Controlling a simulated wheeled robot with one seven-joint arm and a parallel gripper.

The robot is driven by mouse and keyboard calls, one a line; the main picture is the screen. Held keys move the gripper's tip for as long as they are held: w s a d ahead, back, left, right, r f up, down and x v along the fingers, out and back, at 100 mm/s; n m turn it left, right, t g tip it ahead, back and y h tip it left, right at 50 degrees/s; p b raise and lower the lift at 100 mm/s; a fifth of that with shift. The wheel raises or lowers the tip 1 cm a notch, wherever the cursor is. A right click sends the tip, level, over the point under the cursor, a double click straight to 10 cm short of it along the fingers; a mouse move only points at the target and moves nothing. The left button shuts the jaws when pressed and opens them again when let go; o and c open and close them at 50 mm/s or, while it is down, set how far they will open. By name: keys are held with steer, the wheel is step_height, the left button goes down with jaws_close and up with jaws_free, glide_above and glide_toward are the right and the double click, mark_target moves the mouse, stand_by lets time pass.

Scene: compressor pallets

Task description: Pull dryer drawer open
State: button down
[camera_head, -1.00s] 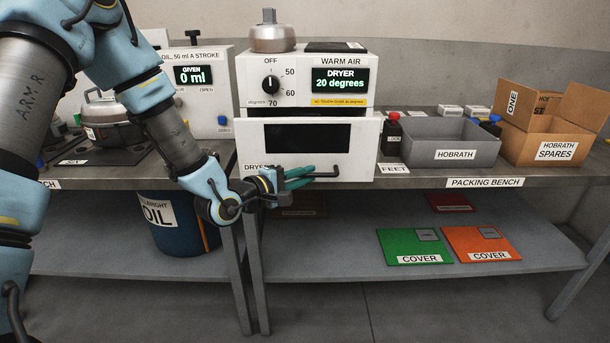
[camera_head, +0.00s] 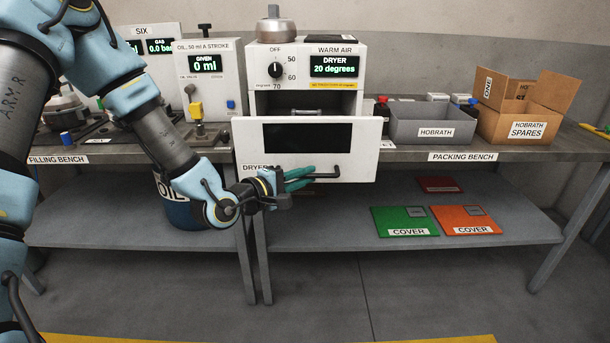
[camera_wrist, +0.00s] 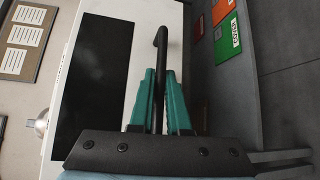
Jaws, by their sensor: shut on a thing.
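The dryer (camera_head: 262,72) is a white cabinet with a dial and a display reading 20 degrees. Its drawer (camera_head: 360,150), white with a dark window, stands pulled out toward me, and an open gap shows behind and above its front. My gripper (camera_head: 312,175) is shut on the black bar handle (camera_head: 337,172) low on the drawer front. In the wrist view the green fingers (camera_wrist: 160,100) close on either side of the handle (camera_wrist: 160,50). Something metallic (camera_head: 307,112) shows in the gap above the drawer front; most of the drawer's inside is hidden.
The packing bench (camera_head: 530,150) holds a grey Hobrath bin (camera_head: 432,130) and a cardboard spares box (camera_head: 518,127) to the right. Green (camera_head: 405,221) and orange (camera_head: 466,219) covers lie on the lower shelf. An oil drum (camera_head: 180,213) stands under the filling bench. The floor in front is clear.

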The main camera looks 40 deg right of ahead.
steer(key=c, duration=0.9)
jaws_free()
steer(key=shift+s+a+r+p, duration=0.15)
steer(key=shift+a+r+p, duration=0.1)
steer(key=shift+a, duration=1.55)
steer(key=shift+s+a+r+p, duration=0.2)
steer(key=shift+a+r, duration=0.05)
steer(key=shift+a, duration=1.5)
steer(key=shift+s+a+r+p, duration=0.15)
steer(key=shift+a+r+p, duration=0.1)
steer(key=shift+a, duration=1.55)
